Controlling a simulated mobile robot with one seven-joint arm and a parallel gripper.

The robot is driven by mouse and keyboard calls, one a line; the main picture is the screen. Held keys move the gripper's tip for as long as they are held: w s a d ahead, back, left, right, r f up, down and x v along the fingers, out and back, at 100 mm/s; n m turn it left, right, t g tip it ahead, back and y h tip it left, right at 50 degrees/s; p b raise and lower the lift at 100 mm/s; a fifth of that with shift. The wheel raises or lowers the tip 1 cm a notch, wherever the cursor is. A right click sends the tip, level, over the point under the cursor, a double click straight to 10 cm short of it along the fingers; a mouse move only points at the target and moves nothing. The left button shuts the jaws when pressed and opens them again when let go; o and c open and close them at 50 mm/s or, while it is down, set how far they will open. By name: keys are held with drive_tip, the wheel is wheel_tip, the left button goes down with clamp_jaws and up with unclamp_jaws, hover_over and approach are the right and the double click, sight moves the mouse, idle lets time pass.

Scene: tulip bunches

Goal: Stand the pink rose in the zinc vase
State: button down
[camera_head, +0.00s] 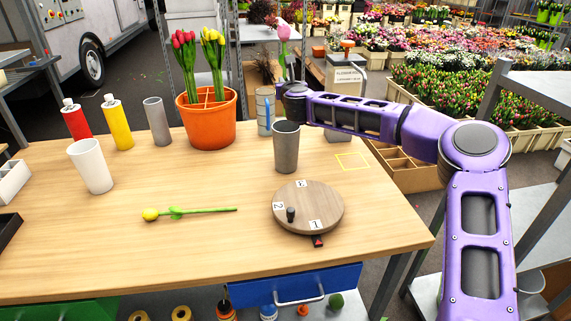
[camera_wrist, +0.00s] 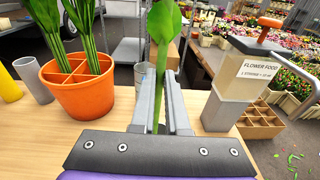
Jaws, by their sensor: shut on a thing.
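The pink rose (camera_head: 283,33) is upright in my gripper (camera_head: 282,88), its bloom well above the fingers. In the wrist view, its green stem and leaf (camera_wrist: 162,22) pass between the two grey fingers of my gripper (camera_wrist: 162,82), which are shut on the stem. The bloom is out of the wrist view, and the stem's lower end is hidden. A dark grey vase (camera_head: 286,150), which looks like the zinc vase, stands upright on the table, below and just in front of my gripper. No flower shows in it.
An orange pot (camera_head: 208,122) with red and yellow tulips stands left of my gripper. A pale grey container (camera_head: 264,122) is behind the vase. A round wooden turntable (camera_head: 318,200) lies in front of it. A yellow flower (camera_head: 175,213) lies on the table (camera_head: 120,250). A flower-food dispenser (camera_wrist: 252,72) stands right.

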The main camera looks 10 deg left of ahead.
sight(287, 125)
drive_tip(key=shift+m+t+h, duration=0.3)
drive_tip(key=f+b, duration=0.1)
drive_tip(key=f, duration=0.5)
drive_tip(key=f+b, duration=0.1)
drive_tip(key=f, duration=0.6)
drive_tip(key=shift+w+d+f, duration=0.1)
drive_tip(key=shift+d+f, duration=0.1)
drive_tip(key=shift+f, duration=0.1)
drive_tip(key=shift+f+b, duration=0.35)
drive_tip(key=shift+b, duration=0.05)
drive_tip(key=shift+f+b, duration=0.3)
drive_tip(key=shift+b, duration=0.15)
drive_tip(key=c, duration=0.9)
unclamp_jaws()
drive_tip(key=shift+r, duration=0.15)
